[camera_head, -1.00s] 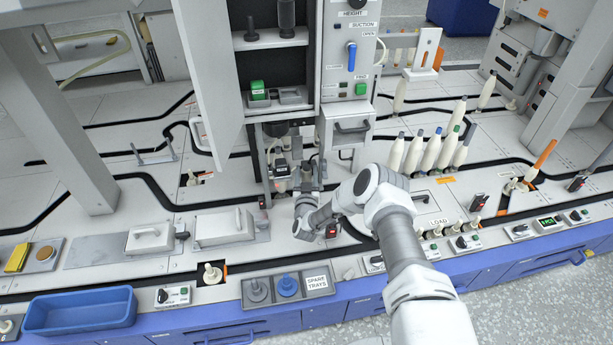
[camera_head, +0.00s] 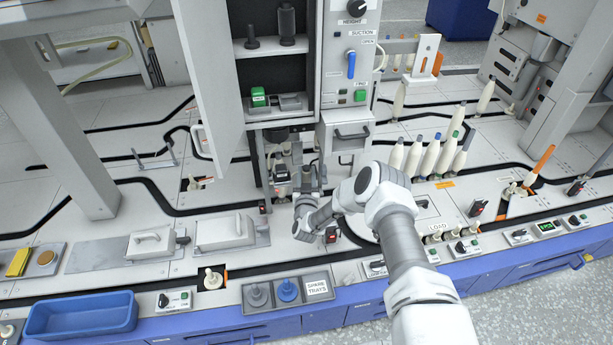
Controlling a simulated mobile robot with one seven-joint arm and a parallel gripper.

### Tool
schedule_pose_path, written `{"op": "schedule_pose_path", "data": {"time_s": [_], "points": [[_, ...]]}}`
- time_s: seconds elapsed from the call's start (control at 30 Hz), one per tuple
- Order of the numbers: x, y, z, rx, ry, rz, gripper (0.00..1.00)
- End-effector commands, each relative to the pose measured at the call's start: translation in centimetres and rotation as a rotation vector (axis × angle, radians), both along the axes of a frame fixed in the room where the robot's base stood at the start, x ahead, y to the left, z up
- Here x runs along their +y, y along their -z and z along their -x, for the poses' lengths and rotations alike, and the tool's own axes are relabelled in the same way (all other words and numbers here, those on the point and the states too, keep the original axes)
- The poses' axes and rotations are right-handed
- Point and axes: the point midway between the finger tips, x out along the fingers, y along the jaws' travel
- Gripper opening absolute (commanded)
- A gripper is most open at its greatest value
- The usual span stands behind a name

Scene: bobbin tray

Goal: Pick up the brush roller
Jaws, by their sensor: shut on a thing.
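My gripper (camera_head: 307,184) is low in the recess under the grey cabinet, at the middle of the picture. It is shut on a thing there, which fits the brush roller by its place. The roller is mostly hidden by the fingers and the machine parts, so its shape and any gap below it cannot be told. My arm reaches in from the lower right, and its wrist is just in front of the recess.
The open cabinet (camera_head: 329,60) stands above, its door (camera_head: 208,75) swung left. A drawer box (camera_head: 345,132) is right of the recess. Several white bobbins (camera_head: 432,155) stand to the right. A blue bin (camera_head: 80,314) and grey lidded trays (camera_head: 226,229) are at left.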

Motion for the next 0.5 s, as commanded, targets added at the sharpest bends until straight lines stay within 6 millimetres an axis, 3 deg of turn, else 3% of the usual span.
{"op": "schedule_pose_path", "data": {"time_s": [0.03,0.5], "points": [[0.0,-1.4,-0.1,-0.003,0.000,0.000,0.00],[0.0,-10.4,0.4,0.002,-0.002,0.002,0.00]]}}
